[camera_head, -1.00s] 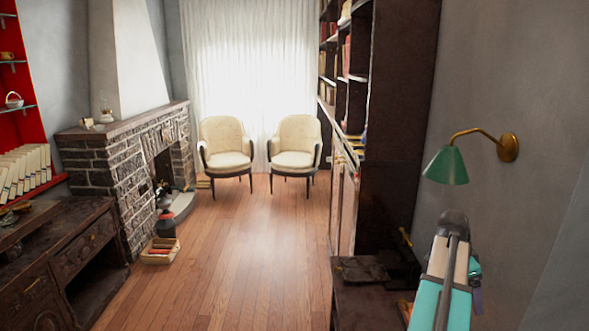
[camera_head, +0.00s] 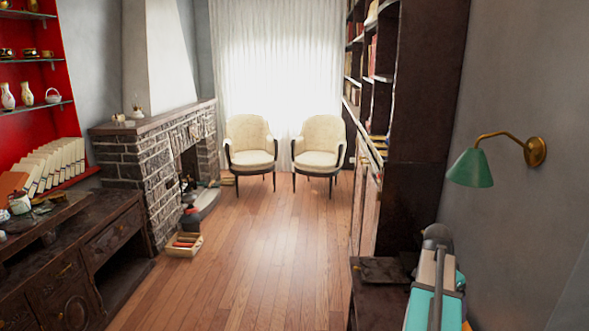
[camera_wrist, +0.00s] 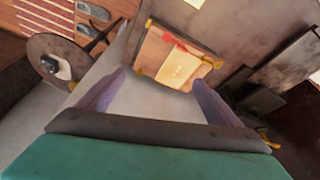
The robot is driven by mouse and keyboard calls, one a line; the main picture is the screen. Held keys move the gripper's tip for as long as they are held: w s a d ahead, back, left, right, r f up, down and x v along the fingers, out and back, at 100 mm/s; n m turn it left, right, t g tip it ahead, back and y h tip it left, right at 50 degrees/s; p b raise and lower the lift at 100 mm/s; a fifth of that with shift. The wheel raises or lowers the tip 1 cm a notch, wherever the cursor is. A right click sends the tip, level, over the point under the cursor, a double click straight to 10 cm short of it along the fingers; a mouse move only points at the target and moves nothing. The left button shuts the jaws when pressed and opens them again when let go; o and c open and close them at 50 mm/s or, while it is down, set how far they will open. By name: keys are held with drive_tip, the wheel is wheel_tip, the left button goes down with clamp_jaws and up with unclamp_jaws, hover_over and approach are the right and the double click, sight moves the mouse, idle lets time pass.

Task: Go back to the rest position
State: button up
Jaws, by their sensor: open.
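My gripper (camera_wrist: 158,88) shows in the wrist view as two purple fingers, spread apart with nothing between them. Past the fingertips is a tilted orange-brown panel or box (camera_wrist: 160,58) with a pale yellow piece and a red piece on it. In the head view my arm, teal and pale, is at the lower right beside the dark cabinet. The fingers cannot be made out clearly there.
A dark low cabinet (camera_head: 385,272) and tall bookcase (camera_head: 418,150) stand at the right, below and beside a green wall lamp (camera_head: 472,168). A carved dark sideboard (camera_head: 115,245) is at the left. The wooden floor (camera_head: 250,270) between is open, up to two cream armchairs (camera_head: 250,145).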

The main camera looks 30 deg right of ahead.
drive_tip(key=w+a+f+n+t, duration=0.1)
drive_tip(key=w+a+f+n, duration=0.25)
drive_tip(key=w+a, duration=0.4)
drive_tip(key=w+a+f+n+y, duration=0.1)
drive_tip(key=w+a+f+n, duration=0.3)
drive_tip(key=a, duration=0.6)
drive_tip(key=w+a+f+n+t, duration=0.1)
drive_tip(key=w+a+f+n, duration=0.2)
drive_tip(key=w+a+f, duration=0.45)
drive_tip(key=s+a+f+n+y, duration=0.1)
drive_tip(key=a+f+n, duration=0.2)
drive_tip(key=a, duration=0.8)
drive_tip(key=a+f+n+y, duration=0.1)
drive_tip(key=a+f+n, duration=0.25)
drive_tip(key=a, duration=0.65)
drive_tip(key=s+a+f+n, duration=0.1)
drive_tip(key=a+f+n, duration=0.25)
drive_tip(key=a, duration=0.75)
drive_tip(key=s+f+g+b, duration=0.6)
drive_tip(key=s+f+b, duration=0.4)
drive_tip(key=s+f, duration=1.5)
wheel_tip(320, 180, down, 3)
drive_tip(key=shift+s+r, duration=0.15)
